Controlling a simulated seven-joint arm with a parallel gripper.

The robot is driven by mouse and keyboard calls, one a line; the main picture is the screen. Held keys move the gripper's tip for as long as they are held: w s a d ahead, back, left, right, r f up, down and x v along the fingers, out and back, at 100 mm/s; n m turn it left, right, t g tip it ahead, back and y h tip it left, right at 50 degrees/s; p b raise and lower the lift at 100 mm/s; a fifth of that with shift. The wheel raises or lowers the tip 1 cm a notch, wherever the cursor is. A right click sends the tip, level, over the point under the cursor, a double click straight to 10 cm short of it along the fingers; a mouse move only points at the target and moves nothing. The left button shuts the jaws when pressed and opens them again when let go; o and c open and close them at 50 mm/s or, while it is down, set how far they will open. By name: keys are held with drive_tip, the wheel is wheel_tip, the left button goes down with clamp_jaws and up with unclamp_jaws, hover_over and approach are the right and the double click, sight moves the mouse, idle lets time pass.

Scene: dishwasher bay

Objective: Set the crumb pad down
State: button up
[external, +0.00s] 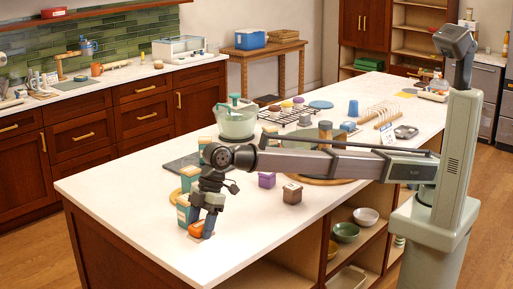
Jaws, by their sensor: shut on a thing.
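My gripper (202,225) points down over the near left part of the white island counter (110,187). It is shut on a small orange, rounded thing, which I take to be the crumb pad (196,230). The pad is low between the fingertips, close to the counter top. I cannot tell whether its underside touches the counter. The fingers hide part of the pad.
The counter's front left is clear.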

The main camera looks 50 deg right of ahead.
sight(200, 267)
drive_tip(key=shift+f, duration=5)
drive_tip(key=shift+f, duration=0.1)
drive_tip(key=o, duration=1)
drive_tip(key=v, duration=1.2)
